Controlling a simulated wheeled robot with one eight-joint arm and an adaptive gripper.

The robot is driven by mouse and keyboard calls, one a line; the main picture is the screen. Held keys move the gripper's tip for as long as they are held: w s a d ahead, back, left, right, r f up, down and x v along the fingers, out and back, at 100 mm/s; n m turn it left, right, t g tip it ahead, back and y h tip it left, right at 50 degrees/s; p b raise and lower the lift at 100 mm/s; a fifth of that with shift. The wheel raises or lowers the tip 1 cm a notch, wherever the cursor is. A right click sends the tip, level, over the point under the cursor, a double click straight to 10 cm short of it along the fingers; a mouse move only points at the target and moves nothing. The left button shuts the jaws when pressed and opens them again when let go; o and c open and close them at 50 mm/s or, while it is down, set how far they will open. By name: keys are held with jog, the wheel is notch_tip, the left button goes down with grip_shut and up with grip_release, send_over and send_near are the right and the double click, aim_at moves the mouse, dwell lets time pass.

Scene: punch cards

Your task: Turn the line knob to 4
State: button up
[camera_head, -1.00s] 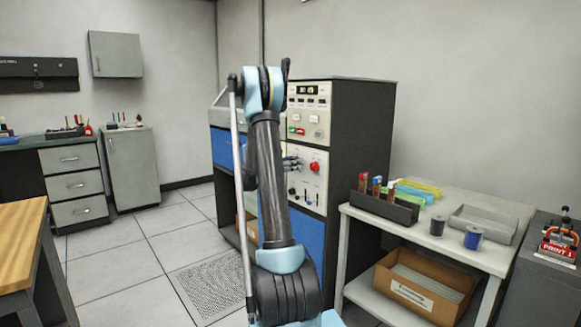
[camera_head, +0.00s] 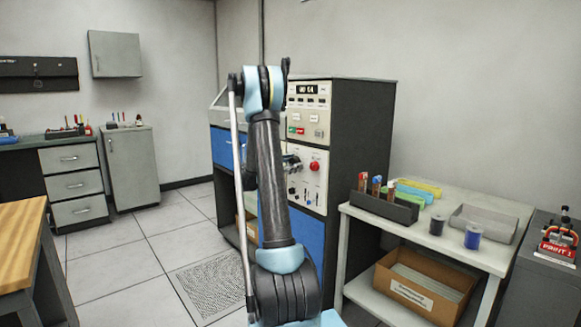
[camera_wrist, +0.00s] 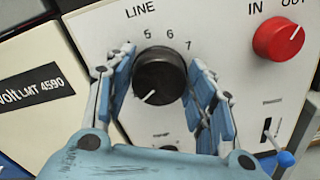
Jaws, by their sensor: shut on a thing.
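The LINE knob (camera_wrist: 159,75) is round and black with a white pointer mark, on a pale panel in the wrist view. Its mark points to the lower left. The numbers 5, 6 and 7 show above it; the other numbers are hidden by my gripper or not readable. My gripper (camera_wrist: 162,62) is shut on the knob, with one blue-padded finger on each side. In the head view my gripper (camera_head: 291,162) is at the front panel of the machine (camera_head: 300,130), partly behind my arm, and the knob cannot be made out there.
A red knob (camera_wrist: 279,38) sits right of the LINE knob, under IN and OUT. A toggle switch (camera_wrist: 267,137) is below it. A small display (camera_head: 307,89) is at the machine's top; it seems to end in 4. A table (camera_head: 436,243) with spools and trays stands right.

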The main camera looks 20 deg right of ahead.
jog(key=m, duration=0.4)
jog(key=shift+s+f+m, duration=0.1)
jog(key=shift+s+m, duration=0.05)
jog(key=shift+m, duration=0.15)
jog(key=shift+f+m, duration=0.2)
jog(key=shift+m, duration=3.2)
jog(key=shift+f+m, duration=0.2)
jog(key=shift+m, duration=3.2)
jog(key=o, duration=1)
jog(key=shift+o, duration=0.2)
